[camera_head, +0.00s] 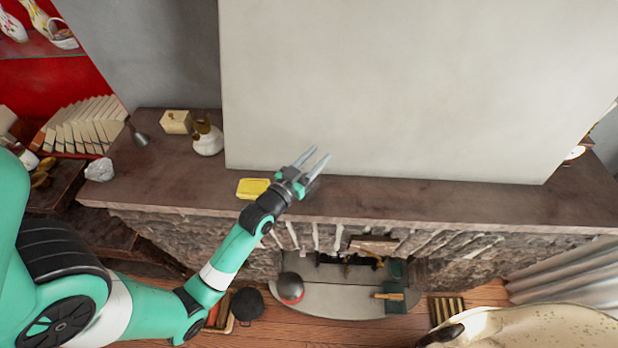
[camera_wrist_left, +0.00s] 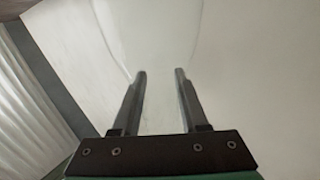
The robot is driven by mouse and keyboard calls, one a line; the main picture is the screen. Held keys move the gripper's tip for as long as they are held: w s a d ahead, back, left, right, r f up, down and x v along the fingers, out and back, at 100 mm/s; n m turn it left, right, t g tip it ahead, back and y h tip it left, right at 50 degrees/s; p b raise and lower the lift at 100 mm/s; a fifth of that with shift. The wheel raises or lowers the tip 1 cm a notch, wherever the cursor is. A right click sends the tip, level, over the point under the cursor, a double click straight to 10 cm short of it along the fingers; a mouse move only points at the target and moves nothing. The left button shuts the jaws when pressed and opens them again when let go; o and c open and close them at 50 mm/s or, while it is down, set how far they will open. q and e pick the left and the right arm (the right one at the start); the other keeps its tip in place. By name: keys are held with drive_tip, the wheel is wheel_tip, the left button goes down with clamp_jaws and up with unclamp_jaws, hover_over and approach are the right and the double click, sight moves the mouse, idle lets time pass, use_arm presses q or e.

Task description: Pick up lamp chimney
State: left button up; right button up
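My left gripper (camera_head: 313,160) reaches over the stone mantel shelf (camera_head: 430,198), near the large pale panel. Its two fingers are apart, also in the left wrist view (camera_wrist_left: 160,72). A clear, see-through glass shape (camera_wrist_left: 145,28), which looks like the lamp chimney, lies ahead of the fingers. It is wide at the top of that view and narrows to the gap between the fingertips. Its faint outline seems to continue between the fingers; I cannot tell whether they touch it. I cannot make the glass out in the head view. My right gripper is not in view.
The pale panel (camera_head: 400,90) stands at the back of the shelf. A yellow block (camera_head: 252,188) lies left of my gripper. A white pot (camera_head: 207,143), a cream box (camera_head: 175,122) and a metal funnel-like piece (camera_head: 139,138) stand farther left. The shelf's right part is mostly clear.

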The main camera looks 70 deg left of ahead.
use_arm(q)
clamp_jaws()
